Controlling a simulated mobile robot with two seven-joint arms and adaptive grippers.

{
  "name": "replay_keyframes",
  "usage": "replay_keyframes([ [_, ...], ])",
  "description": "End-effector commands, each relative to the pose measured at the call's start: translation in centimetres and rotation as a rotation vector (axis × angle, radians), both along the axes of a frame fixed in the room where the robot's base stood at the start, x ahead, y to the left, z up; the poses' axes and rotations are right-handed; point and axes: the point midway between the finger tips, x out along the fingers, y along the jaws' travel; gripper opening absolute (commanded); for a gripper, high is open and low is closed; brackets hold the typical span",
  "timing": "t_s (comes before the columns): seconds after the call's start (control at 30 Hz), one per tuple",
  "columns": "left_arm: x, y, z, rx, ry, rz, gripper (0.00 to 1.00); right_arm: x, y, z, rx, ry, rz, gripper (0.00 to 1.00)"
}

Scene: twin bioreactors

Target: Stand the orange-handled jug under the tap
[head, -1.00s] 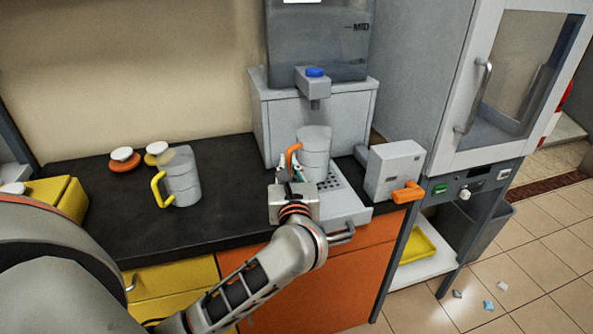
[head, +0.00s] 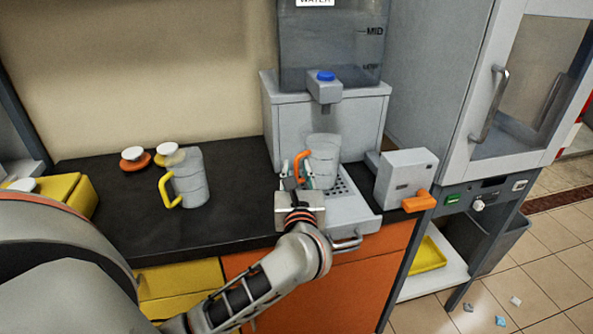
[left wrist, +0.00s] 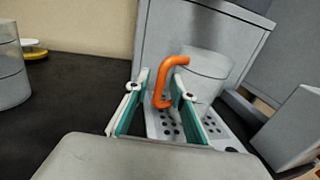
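The orange-handled jug (head: 323,162) stands upright on the perforated drip tray (head: 352,215), below the tap (head: 325,90) of the water dispenser. Its orange handle (head: 300,167) points left toward my left gripper. My left gripper (head: 297,178) is at the handle. In the left wrist view, its two fingers (left wrist: 157,105) are spread apart with the orange handle (left wrist: 164,84) between them, and gaps show on both sides. The jug body (left wrist: 204,75) is just beyond the fingers. My right gripper is not in view.
A yellow-handled jug (head: 187,178) stands on the dark counter (head: 235,205) to the left, near orange and yellow lids with white knobs (head: 133,156). A grey box with an orange lever (head: 405,180) stands right of the tray.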

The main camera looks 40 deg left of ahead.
Motion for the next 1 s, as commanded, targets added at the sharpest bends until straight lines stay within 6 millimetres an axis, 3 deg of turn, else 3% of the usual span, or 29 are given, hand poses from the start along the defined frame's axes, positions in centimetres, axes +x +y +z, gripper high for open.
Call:
replay_keyframes([
  [0.17,-1.2,-1.1,0.2,-0.001,0.0,-0.002,0.24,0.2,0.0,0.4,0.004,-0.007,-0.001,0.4],
  [0.6,-7.9,-6.3,0.1,-0.003,0.002,-0.001,0.24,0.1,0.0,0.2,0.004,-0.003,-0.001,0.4],
  [0.8,-9.3,-7.3,0.3,0.007,0.001,0.001,0.24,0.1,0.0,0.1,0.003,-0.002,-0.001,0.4],
  [0.93,-9.8,-7.0,1.3,0.143,0.005,0.012,0.24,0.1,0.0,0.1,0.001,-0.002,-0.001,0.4],
  [1.0,-10.2,-6.9,2.5,0.314,0.017,0.022,0.24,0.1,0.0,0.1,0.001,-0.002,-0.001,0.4],
])
